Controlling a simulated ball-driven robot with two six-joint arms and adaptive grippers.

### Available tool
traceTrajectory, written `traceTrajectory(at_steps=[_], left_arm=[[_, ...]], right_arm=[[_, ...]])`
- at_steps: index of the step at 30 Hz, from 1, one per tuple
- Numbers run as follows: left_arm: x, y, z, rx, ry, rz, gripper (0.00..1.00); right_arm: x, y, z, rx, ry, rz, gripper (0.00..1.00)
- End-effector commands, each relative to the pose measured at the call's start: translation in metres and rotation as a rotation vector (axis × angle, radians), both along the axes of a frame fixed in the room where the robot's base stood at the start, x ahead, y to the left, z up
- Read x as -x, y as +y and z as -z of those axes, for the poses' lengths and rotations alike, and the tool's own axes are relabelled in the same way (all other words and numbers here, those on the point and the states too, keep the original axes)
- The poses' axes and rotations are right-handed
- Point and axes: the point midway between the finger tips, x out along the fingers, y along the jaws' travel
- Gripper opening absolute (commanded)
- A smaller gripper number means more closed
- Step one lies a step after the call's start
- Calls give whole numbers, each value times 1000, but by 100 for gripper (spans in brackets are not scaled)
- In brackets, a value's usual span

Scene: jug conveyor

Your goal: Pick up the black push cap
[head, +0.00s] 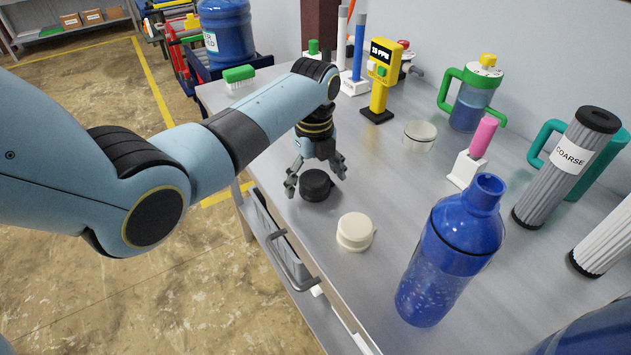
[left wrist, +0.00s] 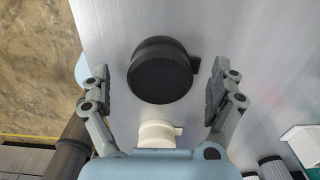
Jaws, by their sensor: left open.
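The black push cap (head: 316,185) lies on the grey table near its left edge. In the left wrist view the black push cap (left wrist: 160,71) shows as a round disc with a small tab on its right. My left gripper (head: 315,183) is above the cap, pointing down, with its fingers apart. In the left wrist view my left gripper (left wrist: 159,90) is open, one finger on each side of the cap, with gaps between the fingers and the cap. My right gripper is in neither view.
A cream cap (head: 355,231) sits close by, toward the front. A blue bottle (head: 450,250) stands to the right. A yellow meter (head: 382,80), a clear cup (head: 419,135) and a green-handled jug (head: 472,98) stand farther back. A drawer handle (head: 290,262) is below the table edge.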

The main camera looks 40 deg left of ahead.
Motion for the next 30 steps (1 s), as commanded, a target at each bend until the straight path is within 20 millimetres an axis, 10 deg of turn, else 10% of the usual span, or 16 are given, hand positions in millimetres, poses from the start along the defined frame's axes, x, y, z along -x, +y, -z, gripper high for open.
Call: traceTrajectory(at_steps=[6, 16, 30], left_arm=[[0, 0, 0, 0, -1, 0, 91], [0, 0, 0, 0, 0, 0, 48], [-1, 0, -11, -1, -3, -1, 47]], right_arm=[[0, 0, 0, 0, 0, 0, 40], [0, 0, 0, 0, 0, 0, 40], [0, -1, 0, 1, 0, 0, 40]])
